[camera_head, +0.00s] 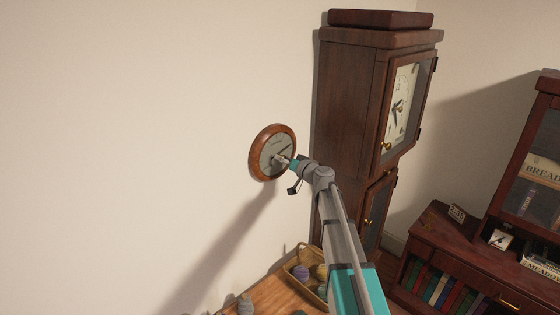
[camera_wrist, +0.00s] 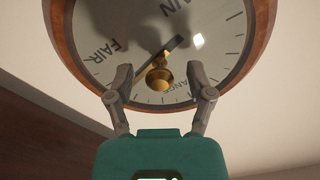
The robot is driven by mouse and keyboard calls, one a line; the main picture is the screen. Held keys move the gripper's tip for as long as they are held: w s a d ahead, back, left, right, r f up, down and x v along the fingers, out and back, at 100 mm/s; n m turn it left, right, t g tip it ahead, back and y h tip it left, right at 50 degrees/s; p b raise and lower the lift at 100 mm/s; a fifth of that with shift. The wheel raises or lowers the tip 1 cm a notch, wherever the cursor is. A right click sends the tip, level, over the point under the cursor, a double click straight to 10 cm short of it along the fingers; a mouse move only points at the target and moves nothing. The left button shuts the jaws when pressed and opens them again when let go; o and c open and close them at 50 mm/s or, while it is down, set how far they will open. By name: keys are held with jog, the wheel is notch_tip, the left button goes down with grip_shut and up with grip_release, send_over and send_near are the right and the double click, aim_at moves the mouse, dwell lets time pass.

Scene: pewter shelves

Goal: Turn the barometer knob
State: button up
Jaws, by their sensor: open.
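The barometer (camera_head: 273,152) is a round wall dial with a wooden rim and pale face. In the wrist view its face (camera_wrist: 220,30) fills the upper part, with lettering such as "FAIR" and a dark pointer. My gripper (camera_wrist: 160,80) is open, one finger on each side of the knob, with visible gaps to both. In the head view my gripper (camera_head: 284,160) is at the dial's front and partly covers it; the knob is not clear there.
A tall wooden clock (camera_head: 345,130) stands just right of the barometer. Below is a wooden table with a basket (camera_head: 290,268) of balls. A dark cabinet (camera_head: 450,250) with books is at the lower right. The wall left of the barometer is bare.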

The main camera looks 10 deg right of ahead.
jog(key=shift+s, duration=0.1)
jog(key=v, duration=1.2)
dwell(0.4)
jog(key=s+a+f+n+g+h+b, duration=0.2)
jog(key=s+a+f+g+b, duration=0.1)
jog(key=s+a+f+g, duration=0.9)
jog(key=s+d+f+m+g+h+b, duration=0.2)
jog(key=s+d+f+g+h, duration=0.1)
jog(key=s+f+h, duration=0.5)
jog(key=s+d+f, duration=0.1)
jog(key=s+f, duration=0.2)
jog(key=s, duration=0.4)
jog(key=shift+f+m, duration=0.2)
jog(key=shift+m, duration=0.2)
